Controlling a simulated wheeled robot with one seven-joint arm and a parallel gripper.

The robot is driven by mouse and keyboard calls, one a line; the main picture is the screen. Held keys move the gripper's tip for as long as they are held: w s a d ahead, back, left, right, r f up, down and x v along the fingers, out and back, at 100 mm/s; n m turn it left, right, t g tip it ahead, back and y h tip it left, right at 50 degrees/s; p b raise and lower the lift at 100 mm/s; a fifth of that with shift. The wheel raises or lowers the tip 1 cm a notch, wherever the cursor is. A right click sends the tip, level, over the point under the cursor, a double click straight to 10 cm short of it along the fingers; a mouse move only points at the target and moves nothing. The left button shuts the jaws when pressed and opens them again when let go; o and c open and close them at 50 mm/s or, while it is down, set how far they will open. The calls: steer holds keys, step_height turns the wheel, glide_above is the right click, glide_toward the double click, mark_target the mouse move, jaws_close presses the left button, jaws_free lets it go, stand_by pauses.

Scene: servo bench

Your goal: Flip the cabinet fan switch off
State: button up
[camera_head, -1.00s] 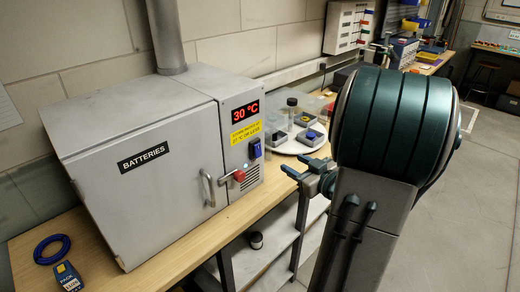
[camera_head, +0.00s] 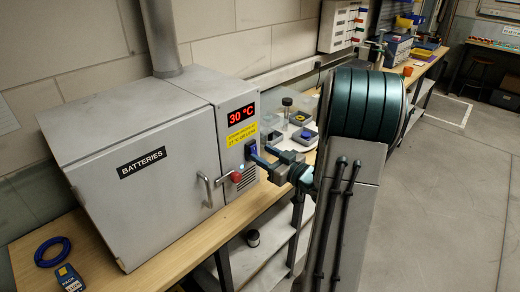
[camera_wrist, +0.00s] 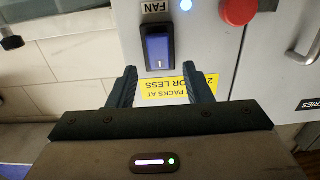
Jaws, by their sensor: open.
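The grey battery cabinet (camera_head: 140,180) stands on the wooden bench. Its blue fan switch (camera_wrist: 158,50) shows in the wrist view, under a FAN label (camera_wrist: 155,8), with a white mark near one end. In the head view the switch (camera_head: 250,148) is partly hidden by my gripper. My gripper (camera_wrist: 158,82) is open and empty, its two fingers pointing at the panel with the switch between and just beyond their tips. In the head view my gripper (camera_head: 256,158) is close to the panel. I cannot tell whether the fingers touch it. The switch's tilt is unclear.
A red knob (camera_wrist: 238,10) and a lit indicator (camera_wrist: 186,5) sit beside the switch. A yellow notice (camera_wrist: 178,88) lies between the fingers in the wrist view. The display (camera_head: 242,114) reads 30 °C. Small containers (camera_head: 302,137) stand behind my gripper on the bench.

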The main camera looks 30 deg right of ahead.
mark_target(254, 152)
steer(key=shift+x, duration=1.15)
